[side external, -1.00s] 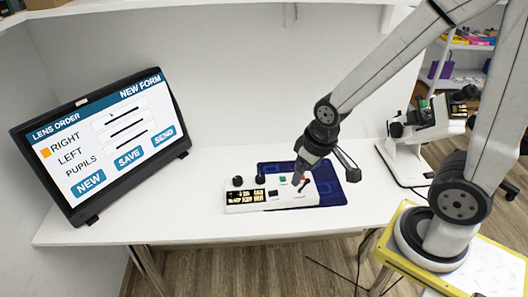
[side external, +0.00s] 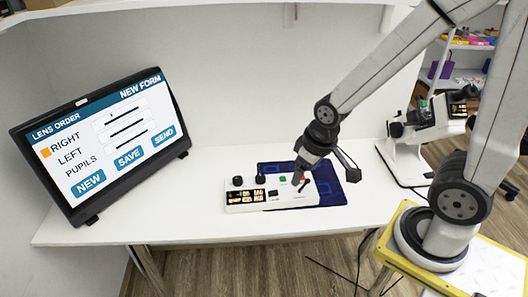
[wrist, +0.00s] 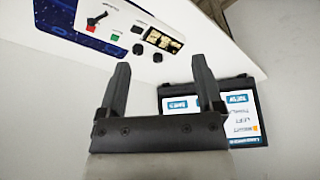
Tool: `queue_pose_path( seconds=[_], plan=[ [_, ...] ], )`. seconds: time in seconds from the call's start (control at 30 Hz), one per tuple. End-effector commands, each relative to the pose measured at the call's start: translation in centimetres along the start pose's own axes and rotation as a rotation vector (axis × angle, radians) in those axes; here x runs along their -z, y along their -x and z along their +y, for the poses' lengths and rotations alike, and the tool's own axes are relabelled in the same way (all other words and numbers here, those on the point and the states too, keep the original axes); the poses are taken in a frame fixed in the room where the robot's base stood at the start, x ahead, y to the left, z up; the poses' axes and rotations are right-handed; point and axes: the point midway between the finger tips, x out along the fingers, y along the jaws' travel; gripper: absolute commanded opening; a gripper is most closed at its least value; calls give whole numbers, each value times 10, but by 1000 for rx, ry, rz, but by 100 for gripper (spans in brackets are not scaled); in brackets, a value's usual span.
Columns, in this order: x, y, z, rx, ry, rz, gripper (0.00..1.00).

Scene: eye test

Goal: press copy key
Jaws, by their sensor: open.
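A white control box (side external: 285,205) stands on the desk in the side external view, with black knobs, a green button (side external: 283,180) and a dark panel with pale gold keys (side external: 245,196). In the wrist view the same box (wrist: 125,24) shows a red-tipped lever (wrist: 98,19), the green button (wrist: 115,37) and the gold-marked panel (wrist: 164,41). Its labels are too small to read, so I cannot tell which key is copy. My gripper (side external: 299,179) is over the right part of the box, pointing down; contact is unclear. In the wrist view its two fingers (wrist: 162,82) are apart with nothing between them.
A large screen (side external: 115,138) showing a lens order form stands at the left. A dark blue mat (side external: 329,188) lies under the box. A white instrument (side external: 405,150) stands at the right. The desk's front left is clear.

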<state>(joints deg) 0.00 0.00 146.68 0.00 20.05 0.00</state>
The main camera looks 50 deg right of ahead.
Motion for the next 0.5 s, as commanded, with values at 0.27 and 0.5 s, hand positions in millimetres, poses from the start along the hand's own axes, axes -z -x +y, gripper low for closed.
queue_pose_path(
  seconds=[0.27, 0.5],
  plan=[
    [0, 0, 0, 0, 0, 0, 85],
    [0, 0, 0, 0, 0, 0, 8]
  ],
)
